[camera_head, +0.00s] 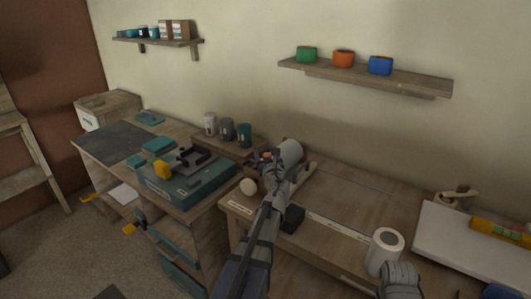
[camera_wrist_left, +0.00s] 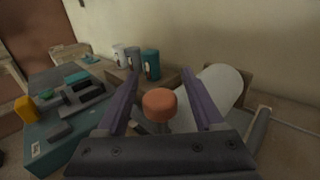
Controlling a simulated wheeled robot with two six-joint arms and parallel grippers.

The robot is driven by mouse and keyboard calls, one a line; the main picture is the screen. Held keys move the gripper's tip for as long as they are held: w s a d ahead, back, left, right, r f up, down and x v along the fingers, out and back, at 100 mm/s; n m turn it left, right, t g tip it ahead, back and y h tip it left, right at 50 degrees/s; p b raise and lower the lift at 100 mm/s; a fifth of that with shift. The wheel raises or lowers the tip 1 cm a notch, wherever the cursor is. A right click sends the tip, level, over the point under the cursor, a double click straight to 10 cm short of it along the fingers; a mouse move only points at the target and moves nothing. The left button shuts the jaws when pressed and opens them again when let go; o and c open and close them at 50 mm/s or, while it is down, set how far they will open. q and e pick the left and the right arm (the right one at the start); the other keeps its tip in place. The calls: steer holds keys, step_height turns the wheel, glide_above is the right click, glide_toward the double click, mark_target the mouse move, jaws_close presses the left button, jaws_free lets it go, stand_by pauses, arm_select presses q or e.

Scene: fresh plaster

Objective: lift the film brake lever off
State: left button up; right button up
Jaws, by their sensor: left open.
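The film brake lever shows as a round orange knob (camera_wrist_left: 160,103) in the left wrist view, close between my two fingers. Its stem below is mostly hidden by the knob and gripper body. In the head view a small patch of orange (camera_head: 267,155) shows beside my left gripper (camera_head: 270,160). The left gripper also fills the lower wrist view (camera_wrist_left: 160,78); its fingers stand apart, one on each side of the knob. I cannot tell whether they touch it. The pale film roll (camera_wrist_left: 222,84) lies just right of the knob, partly behind the right finger.
A teal machine (camera_head: 190,182) sits on the left bench. A white paper roll (camera_head: 385,250) stands right. The middle bench top is mostly clear.

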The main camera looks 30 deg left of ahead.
arm_select(q)
jaws_close()
stand_by(0.6)
stand_by(0.8)
